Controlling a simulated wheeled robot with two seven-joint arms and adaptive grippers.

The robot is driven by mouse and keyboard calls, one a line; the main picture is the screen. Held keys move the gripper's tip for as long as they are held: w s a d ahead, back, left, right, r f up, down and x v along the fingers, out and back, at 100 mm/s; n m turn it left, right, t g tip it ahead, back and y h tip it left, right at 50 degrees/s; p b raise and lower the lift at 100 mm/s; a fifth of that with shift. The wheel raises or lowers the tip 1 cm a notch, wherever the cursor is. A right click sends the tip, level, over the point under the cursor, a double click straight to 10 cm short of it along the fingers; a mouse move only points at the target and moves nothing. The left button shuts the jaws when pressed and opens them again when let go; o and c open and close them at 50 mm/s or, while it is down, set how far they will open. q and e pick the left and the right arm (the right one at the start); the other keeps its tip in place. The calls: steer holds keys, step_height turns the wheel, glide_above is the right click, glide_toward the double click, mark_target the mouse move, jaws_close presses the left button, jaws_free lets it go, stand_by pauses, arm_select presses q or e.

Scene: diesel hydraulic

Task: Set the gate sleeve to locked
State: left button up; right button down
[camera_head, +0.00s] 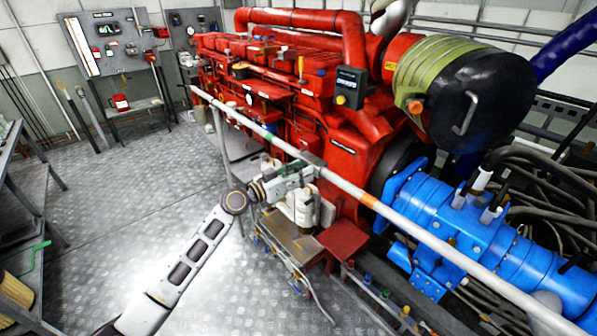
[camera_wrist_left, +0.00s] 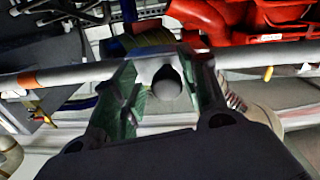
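A round rail (camera_head: 430,240) runs diagonally in front of the red engine, with green and orange bands on it. A short grey piece on the rail (camera_head: 312,160), likely the gate sleeve, sits between those bands. My left gripper (camera_head: 308,174) is right at this piece, coming from below left. In the left wrist view the two fingers (camera_wrist_left: 162,75) stand apart, either side of a pale grey part with a rounded dark grey knob (camera_wrist_left: 172,92). A gap shows beside the left finger, so the gripper looks open around the knob. Lock markings cannot be read. My right gripper is not in view.
The red engine (camera_head: 340,150) and blue shaft housing (camera_head: 450,215) fill the area behind the rail. A metal stand with a small tray (camera_head: 298,243) is below my left gripper. The chequered floor (camera_head: 140,190) at left is clear. A workbench edge is at far left.

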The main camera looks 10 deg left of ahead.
arm_select(q)
steer(key=shift+a, duration=0.2)
steer(key=shift+a+r, duration=0.1)
steer(key=v, duration=1.1)
steer(key=shift+s, duration=0.3)
stand_by(0.4)
steer(key=shift+a, duration=0.1)
stand_by(0.5)
